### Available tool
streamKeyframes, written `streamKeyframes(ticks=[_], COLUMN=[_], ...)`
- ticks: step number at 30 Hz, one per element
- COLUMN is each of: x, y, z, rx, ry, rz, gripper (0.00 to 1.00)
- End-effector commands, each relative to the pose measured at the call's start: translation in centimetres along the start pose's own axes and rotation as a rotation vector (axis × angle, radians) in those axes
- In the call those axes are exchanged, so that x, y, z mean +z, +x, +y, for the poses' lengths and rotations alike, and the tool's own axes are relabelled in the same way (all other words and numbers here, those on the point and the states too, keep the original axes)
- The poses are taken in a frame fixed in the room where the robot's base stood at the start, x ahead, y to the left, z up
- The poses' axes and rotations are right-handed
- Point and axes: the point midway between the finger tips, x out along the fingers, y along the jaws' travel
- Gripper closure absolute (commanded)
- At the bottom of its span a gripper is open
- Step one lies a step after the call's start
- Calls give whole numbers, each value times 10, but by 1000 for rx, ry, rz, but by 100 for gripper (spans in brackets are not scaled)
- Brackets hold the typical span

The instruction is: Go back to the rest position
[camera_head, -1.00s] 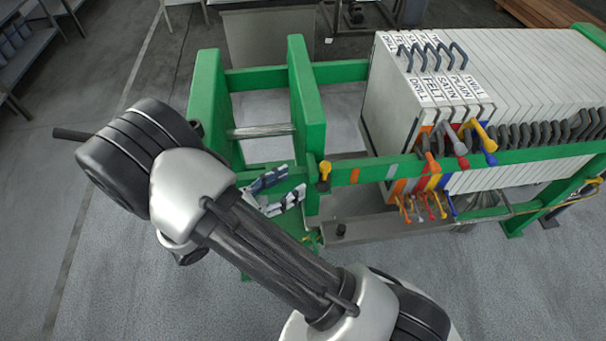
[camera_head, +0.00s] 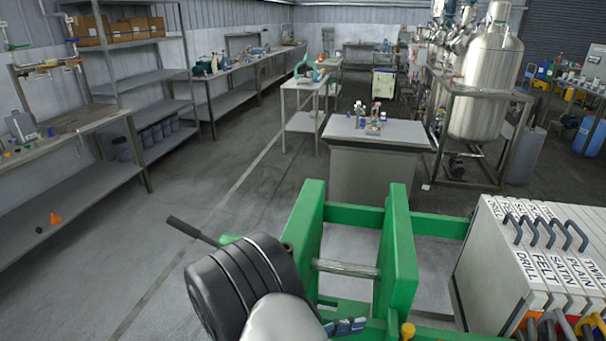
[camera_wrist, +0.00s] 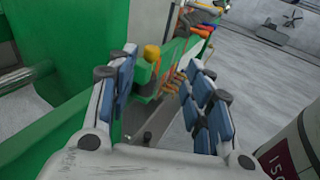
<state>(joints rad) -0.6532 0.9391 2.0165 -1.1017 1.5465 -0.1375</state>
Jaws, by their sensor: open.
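My gripper (camera_wrist: 164,62) is open, with nothing between its two blue-padded fingers in the wrist view. It hangs close to the green frame (camera_wrist: 65,115) of the plate press, and a yellow knob (camera_wrist: 151,53) shows just beyond the left finger. In the head view the blue pads of my gripper (camera_head: 345,327) show only at the bottom edge, beside the green frame (camera_head: 402,245). Most of my arm is cut off below that view. I cannot tell whether the gripper touches the frame.
Labelled press plates (camera_head: 545,265) stand at the right with dark handles. A grey cabinet (camera_head: 372,165) with small bottles is behind the frame, and a steel tank (camera_head: 487,85) stands beyond. A bench (camera_head: 70,190) runs along the left. Open floor (camera_head: 190,215) lies between.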

Motion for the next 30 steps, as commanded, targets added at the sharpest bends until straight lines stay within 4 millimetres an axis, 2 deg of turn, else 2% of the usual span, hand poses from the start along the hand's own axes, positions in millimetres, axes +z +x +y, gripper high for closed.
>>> streamKeyframes(ticks=[6, 13, 21, 30], x=[54, 96, 130, 164], y=[19, 22, 1, -32], z=[-36, -88, -132, -150], rx=[-249, -534, -799, -972], ry=[234, 559, 989, 1479], rz=[211, 485, 805, 1141], gripper=[54, 54, 54, 54])
